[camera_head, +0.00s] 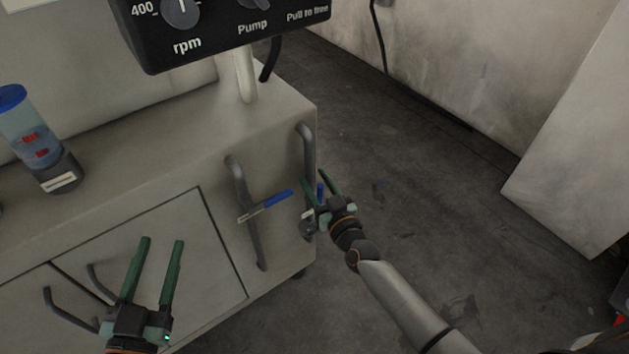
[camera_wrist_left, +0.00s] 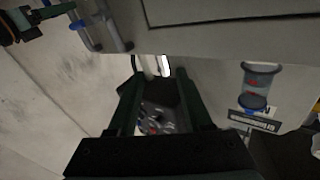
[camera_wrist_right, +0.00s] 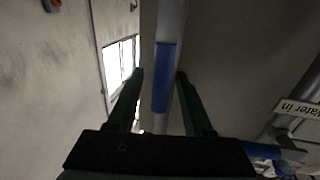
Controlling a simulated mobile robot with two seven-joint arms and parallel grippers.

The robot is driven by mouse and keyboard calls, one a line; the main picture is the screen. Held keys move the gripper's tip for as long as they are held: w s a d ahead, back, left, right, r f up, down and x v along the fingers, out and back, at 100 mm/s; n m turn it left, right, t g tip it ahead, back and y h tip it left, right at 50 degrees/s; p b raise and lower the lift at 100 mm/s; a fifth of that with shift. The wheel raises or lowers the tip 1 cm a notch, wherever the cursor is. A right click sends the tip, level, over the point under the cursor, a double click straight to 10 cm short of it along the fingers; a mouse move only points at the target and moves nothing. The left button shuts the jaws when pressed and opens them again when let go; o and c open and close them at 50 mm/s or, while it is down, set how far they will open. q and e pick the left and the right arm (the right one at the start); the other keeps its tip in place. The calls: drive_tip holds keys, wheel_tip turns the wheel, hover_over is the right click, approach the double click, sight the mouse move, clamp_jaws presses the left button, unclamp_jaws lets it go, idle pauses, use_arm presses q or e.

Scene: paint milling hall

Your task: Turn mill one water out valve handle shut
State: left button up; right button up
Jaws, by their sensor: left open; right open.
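Two grey pipes with blue-handled valves run down the end of the mill cabinet. The valve handle on the right pipe (camera_head: 306,150), apparently water out, has a blue grip (camera_head: 320,191) partly hidden by my right gripper (camera_head: 314,176). That gripper is open, with its fingers on either side of the handle; in the right wrist view the blue grip (camera_wrist_right: 163,75) lies between the fingers, not clamped. The other handle (camera_head: 278,199) sticks out sideways from the left pipe; a "Water in" label (camera_wrist_right: 299,110) shows beside it. My left gripper (camera_head: 155,242) is open and empty before the cabinet door.
The cabinet (camera_head: 285,112) carries a black control box (camera_head: 220,35) and a clear bottle with a blue cap (camera_head: 36,135). Bent grey tubes (camera_head: 68,306) are near my left gripper. The floor (camera_head: 420,180) right of the cabinet is clear up to the wall.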

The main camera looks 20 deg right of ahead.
drive_tip(key=shift+w, duration=0.3)
clamp_jaws()
idle(0.3)
idle(1.1)
